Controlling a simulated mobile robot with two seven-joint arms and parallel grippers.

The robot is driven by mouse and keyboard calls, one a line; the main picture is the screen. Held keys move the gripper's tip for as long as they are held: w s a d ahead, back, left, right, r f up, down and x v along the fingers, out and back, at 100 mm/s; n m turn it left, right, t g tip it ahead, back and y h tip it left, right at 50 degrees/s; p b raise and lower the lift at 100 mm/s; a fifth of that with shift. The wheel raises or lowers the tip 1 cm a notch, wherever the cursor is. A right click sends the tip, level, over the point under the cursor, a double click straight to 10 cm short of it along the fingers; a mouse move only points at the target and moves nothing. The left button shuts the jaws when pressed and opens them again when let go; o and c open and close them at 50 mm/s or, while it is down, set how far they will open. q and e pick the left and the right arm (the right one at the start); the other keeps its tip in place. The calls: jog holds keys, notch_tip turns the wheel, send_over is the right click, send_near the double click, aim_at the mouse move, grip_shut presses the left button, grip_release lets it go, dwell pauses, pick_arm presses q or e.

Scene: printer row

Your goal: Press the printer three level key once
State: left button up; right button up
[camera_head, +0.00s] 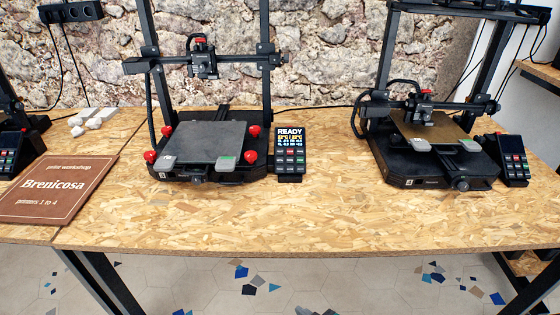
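A black printer (198,171) with a grey bed (205,142) and red knobs stands on the table left of centre. Its control panel (290,152) has a lit screen reading "READY" above rows of small keys. A second black printer (430,160) with a brownish bed stands at the right. Its panel (513,158) has a dark screen and small keys. Part of another panel (10,155) shows at the left edge. Small marks on the printer fronts and the key labels are too small to read, so I cannot tell which is printer three.
A brown board (57,190) reading "print workshop Brenicosa printers 1 to 4" lies at the table's left. White pieces (92,120) lie behind it. A rough stone wall (330,50) stands behind.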

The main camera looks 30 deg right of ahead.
grip_shut()
dwell(1.3)
